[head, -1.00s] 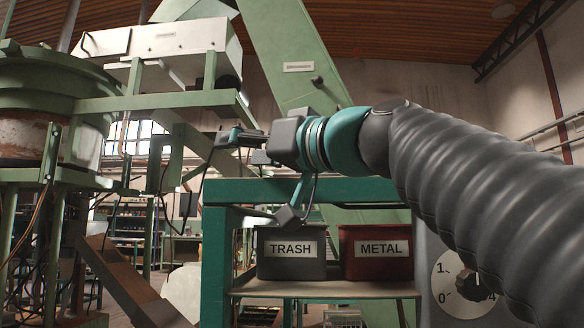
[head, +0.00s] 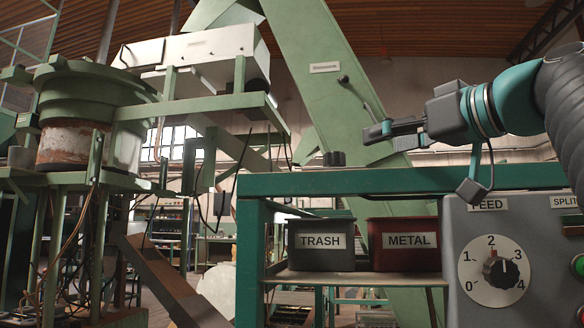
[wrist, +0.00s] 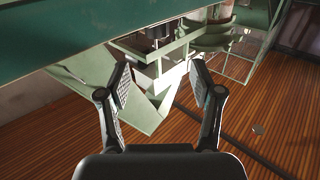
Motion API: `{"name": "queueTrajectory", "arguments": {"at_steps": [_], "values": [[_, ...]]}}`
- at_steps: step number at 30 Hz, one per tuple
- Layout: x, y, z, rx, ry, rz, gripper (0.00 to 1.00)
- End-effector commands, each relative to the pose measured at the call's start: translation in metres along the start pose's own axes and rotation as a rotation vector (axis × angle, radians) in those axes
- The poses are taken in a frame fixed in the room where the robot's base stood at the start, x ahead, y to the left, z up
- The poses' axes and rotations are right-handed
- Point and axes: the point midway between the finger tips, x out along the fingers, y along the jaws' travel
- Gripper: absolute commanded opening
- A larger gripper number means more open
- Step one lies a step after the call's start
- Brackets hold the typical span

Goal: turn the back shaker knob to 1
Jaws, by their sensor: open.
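No knob labelled as a shaker shows in these views. My gripper (head: 378,132) is open and empty, above the green frame and to the right of these pieces. In the wrist view its fingers (wrist: 159,75) are spread wide with nothing between them.
The green frame (head: 400,180) runs below my gripper. Under it are a grey TRASH bin (head: 321,257) and a red METAL bin (head: 404,256). A sloping green chute (head: 310,75) rises behind. A green bowl hopper (head: 80,90) stands at the left.

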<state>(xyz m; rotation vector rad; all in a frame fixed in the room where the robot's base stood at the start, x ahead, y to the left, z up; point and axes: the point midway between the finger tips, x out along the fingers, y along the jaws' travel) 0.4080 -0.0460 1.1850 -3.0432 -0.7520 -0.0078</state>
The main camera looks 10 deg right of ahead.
Motion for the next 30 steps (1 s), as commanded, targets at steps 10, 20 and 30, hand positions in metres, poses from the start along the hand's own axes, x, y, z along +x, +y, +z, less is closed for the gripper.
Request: {"name": "queueTrajectory", "arguments": {"at_steps": [10, 20, 30], "values": [[0.004, 0.005, 0.001, -0.005, -0.008, 0.01, 0.65], [0.039, 0.004, 0.001, -0.004, -0.007, 0.008, 0.65], [0.082, 0.005, 0.001, -0.005, -0.007, 0.009, 0.65]]}}
